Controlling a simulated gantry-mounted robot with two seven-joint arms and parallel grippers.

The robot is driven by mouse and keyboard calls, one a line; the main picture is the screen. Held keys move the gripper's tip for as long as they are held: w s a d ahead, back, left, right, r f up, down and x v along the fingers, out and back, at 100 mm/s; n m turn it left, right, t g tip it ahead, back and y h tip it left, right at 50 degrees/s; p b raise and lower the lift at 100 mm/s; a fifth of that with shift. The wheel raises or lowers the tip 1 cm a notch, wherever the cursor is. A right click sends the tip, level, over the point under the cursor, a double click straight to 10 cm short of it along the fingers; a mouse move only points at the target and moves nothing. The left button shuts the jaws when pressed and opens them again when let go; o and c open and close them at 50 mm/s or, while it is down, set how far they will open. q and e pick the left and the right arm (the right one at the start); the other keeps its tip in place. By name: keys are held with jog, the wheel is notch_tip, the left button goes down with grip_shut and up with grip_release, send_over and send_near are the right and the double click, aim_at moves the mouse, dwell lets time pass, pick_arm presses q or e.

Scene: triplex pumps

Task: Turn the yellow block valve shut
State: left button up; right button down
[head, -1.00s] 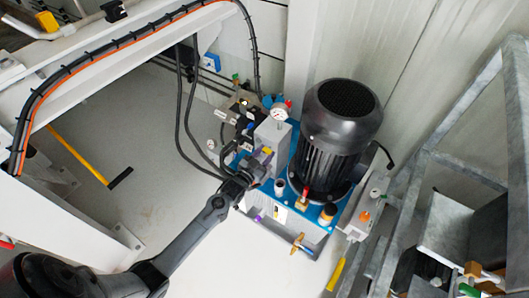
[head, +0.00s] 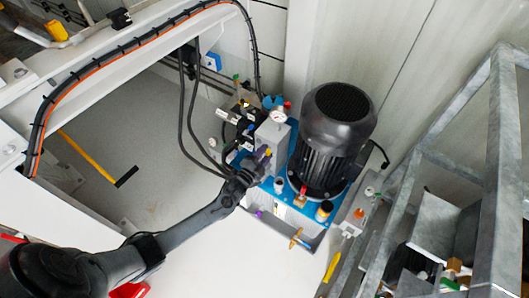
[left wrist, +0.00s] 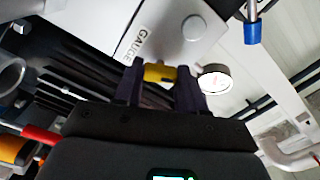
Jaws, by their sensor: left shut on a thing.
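The yellow block valve (left wrist: 158,73) is a small yellow handle on the side of a grey metal block marked GAUGE (left wrist: 170,30). It sits between the two dark fingers of my left gripper (left wrist: 157,84), which is shut on it. In the head view my left arm reaches up from the lower left, and my left gripper (head: 261,164) is at the front of the grey block (head: 272,138) on the pump unit. The valve is mostly hidden there by the gripper. My right gripper is not in view.
A round gauge (head: 278,117) stands on top of the block; it shows close beside the right finger in the left wrist view (left wrist: 214,78). A large black motor (head: 332,140) stands just right. Black hoses (head: 187,120) hang at left. A grey metal frame (head: 495,150) fills the right side.

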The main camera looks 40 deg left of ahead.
pick_arm(q)
jog(key=m+p, duration=0.1)
jog(key=m, duration=0.4)
dwell(0.5)
jog(key=o, duration=1.1)
jog(key=shift+s, duration=0.1)
